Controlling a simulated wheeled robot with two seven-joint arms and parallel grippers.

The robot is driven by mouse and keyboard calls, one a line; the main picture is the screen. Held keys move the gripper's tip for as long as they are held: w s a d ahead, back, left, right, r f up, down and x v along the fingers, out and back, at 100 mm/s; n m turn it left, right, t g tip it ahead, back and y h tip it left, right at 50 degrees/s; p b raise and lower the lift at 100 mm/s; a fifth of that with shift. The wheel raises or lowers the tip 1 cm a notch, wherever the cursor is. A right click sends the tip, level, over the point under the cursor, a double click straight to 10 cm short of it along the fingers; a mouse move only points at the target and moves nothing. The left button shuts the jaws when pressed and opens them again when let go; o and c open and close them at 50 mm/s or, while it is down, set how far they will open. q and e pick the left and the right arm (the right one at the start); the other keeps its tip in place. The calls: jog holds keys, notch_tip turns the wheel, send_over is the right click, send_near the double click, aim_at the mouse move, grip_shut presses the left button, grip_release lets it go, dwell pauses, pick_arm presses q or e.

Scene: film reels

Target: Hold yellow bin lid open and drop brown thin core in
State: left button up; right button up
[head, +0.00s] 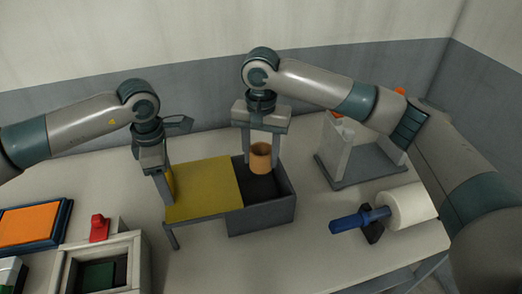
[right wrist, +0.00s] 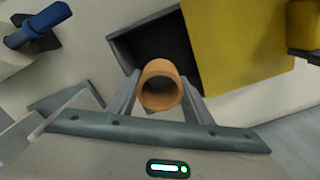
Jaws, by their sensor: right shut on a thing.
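The dark grey bin (head: 262,216) stands mid-table. Its yellow lid (head: 205,188) lies out to the left, leaving the bin's right part open; the lid also shows in the right wrist view (right wrist: 235,45). My left gripper (head: 165,190) is at the lid's left end, by a small upright yellow part; whether its jaws are closed on it is hidden. My right gripper (head: 261,153) points down and is shut on the brown core (head: 261,160), a short hollow tube held upright over the bin's open part. In the right wrist view the core (right wrist: 160,88) sits between the fingers, beside the dark opening.
A white roll (head: 408,205) on a blue-handled holder (head: 358,219) lies to the right. A grey stand with upright plates (head: 337,145) is behind it. An orange-topped tray (head: 28,224) and a grey box with a red part (head: 99,228) are at left.

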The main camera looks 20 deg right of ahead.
pick_arm(q)
jog(key=shift+w+r, duration=0.15)
pick_arm(e)
jog(key=shift+f, duration=0.1)
notch_tip(320, 180, down, 6)
jog(key=shift+f, duration=0.15)
dwell(0.7)
jog(key=o, duration=1.1)
jog(key=d+r, duration=0.3)
jog(key=r, duration=0.6)
dwell(0.5)
